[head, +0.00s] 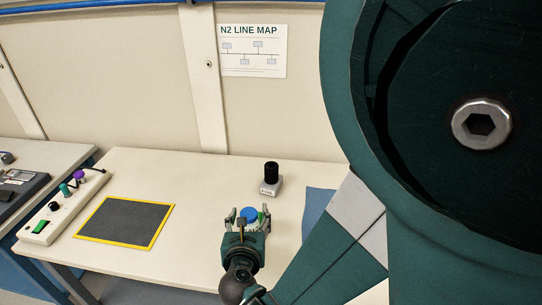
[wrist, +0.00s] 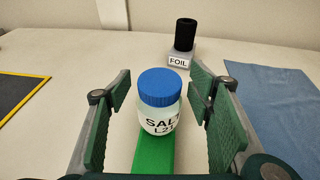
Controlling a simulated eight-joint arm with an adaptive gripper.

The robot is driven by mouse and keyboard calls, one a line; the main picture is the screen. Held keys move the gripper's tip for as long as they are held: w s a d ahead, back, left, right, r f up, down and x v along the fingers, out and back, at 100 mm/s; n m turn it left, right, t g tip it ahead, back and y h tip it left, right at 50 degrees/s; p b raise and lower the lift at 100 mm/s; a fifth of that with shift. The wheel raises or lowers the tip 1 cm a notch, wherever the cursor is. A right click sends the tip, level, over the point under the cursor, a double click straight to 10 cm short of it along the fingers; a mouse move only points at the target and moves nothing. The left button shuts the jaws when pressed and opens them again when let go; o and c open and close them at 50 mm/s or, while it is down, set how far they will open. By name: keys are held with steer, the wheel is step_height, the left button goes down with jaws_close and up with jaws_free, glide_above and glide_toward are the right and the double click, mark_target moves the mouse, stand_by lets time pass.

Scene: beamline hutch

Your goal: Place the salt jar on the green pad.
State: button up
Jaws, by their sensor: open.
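The salt jar (wrist: 160,105) is a clear, white-filled jar with a blue lid and a "SALT" label, upright. Its lid also shows in the head view (head: 249,213). My gripper (wrist: 160,95) is open, with its green-padded fingers on either side of the jar and a visible gap on each side. In the head view my gripper (head: 249,218) is low over the table, around the jar. A flat bright green strip (wrist: 153,158), apparently the green pad, lies directly in front of the jar. I cannot tell whether the jar's base rests on it.
A grey block labelled FOIL with a black cylinder (head: 271,173) stands behind the jar. A blue cloth (wrist: 275,95) lies at right. A dark mat with a yellow border (head: 124,222) lies at left, beside a white control box (head: 62,207). The table between mat and gripper is clear.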

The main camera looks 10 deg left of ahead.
mark_target(247, 229)
steer(key=shift+r, duration=0.15)
steer(key=shift+p+v, duration=0.85)
steer(key=shift+v, duration=3)
steer(key=shift+w+d+m, duration=0.3)
steer(key=shift+d+m, duration=0.1)
steer(key=shift+d, duration=0.1)
steer(key=w+d+r+m+g+h, duration=0.1)
steer(key=w+d+m+g+h, duration=0.1)
steer(key=d+m, duration=0.7)
steer(key=w+d+r+m+g+h, duration=0.1)
steer(key=d+r+m+g, duration=0.1)
steer(key=d+m, duration=0.7)
steer(key=s+d+r+m+g, duration=0.1)
steer(key=s+d+r+m, duration=0.1)
steer(key=s+d+m, duration=0.2)
steer(key=s+d+r+m+g, duration=0.1)
steer(key=s+d+r+m, duration=0.1)
steer(key=s+d+m, duration=0.2)
steer(key=s+d+r+m+g+y, duration=0.1)
steer(key=s+d+r+m, duration=0.2)
steer(key=d+m, duration=0.6)
steer(key=shift+s+m, duration=0.5)
steer(key=shift+m, duration=0.3)
